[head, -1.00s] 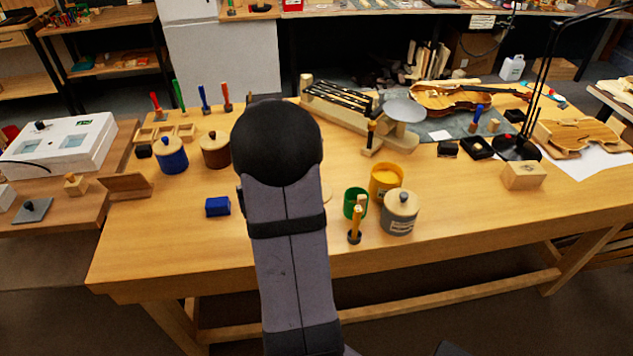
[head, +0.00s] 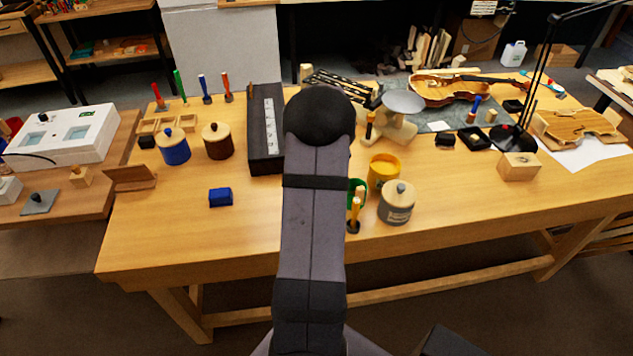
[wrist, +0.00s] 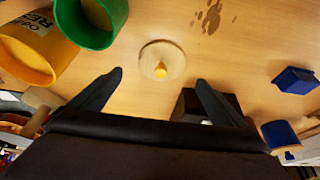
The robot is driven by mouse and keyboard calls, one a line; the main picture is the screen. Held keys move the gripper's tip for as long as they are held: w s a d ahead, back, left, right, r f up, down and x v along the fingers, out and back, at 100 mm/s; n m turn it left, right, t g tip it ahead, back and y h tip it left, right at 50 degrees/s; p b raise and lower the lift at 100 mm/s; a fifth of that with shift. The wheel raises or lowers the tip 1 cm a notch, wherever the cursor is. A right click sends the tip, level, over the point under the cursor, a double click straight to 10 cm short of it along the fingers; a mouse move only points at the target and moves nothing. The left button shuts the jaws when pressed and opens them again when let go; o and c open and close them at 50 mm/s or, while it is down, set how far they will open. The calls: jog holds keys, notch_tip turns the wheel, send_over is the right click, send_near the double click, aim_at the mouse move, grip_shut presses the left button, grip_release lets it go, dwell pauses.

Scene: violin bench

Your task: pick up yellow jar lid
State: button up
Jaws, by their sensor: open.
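The yellow jar lid (wrist: 162,57) is a round pale wooden disc with a yellow knob, lying on the table in the wrist view. My arm hides it in the head view. My gripper (wrist: 159,78) is open and empty, its two dark fingers apart on either side of the lid's near edge in the picture, with the lid just beyond the tips. I cannot tell the height above the lid. The yellow jar (head: 384,174) stands without a lid; it also shows in the wrist view (wrist: 28,50). The gripper itself is hidden behind my arm in the head view.
A green cup (wrist: 100,28) stands beside the yellow jar, close to the lid. A grey jar (head: 396,206) with a wooden lid is nearby. A blue block (head: 220,197) and a long black box (head: 264,155) are to the left. The table's front left is clear.

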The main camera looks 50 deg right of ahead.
jog(key=shift+p+x, duration=0.95)
jog(key=shift+x, duration=1.65)
jog(key=shift+a, duration=0.15)
jog(key=c, duration=1.1)
jog(key=shift+c, duration=0.2)
